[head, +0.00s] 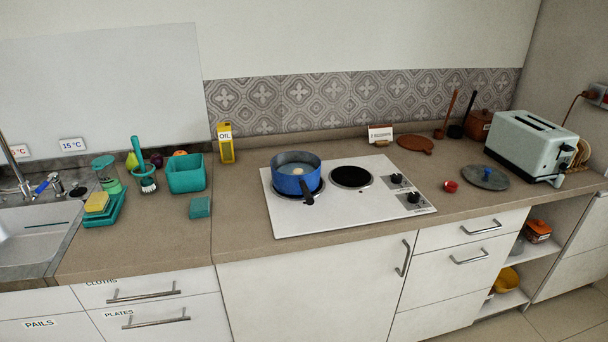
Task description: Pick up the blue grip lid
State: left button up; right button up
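The lid (481,178) is a round, dark grey-green disc with a small blue grip (487,173) at its middle. It lies flat on the counter in the head view, right of the cooktop and in front of the toaster. Nothing covers it. A blue pot (296,180) with a dark handle stands uncovered on the left burner; a small pale thing shows inside it. Neither of my grippers is in the view.
A pale toaster (531,147) stands close behind the lid's right side. A small red object (451,186) lies just left of the lid. The white cooktop (345,213) fills the middle counter. A brown trivet (415,144) lies behind.

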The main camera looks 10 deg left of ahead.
aim_at(484, 177)
jog(key=i+l+z, duration=0.4)
jog(key=i+l, duration=0.5)
jog(key=l, duration=0.25)
jog(key=i+l+z, duration=0.4)
jog(key=i+l, duration=0.45)
jog(key=i, duration=0.15)
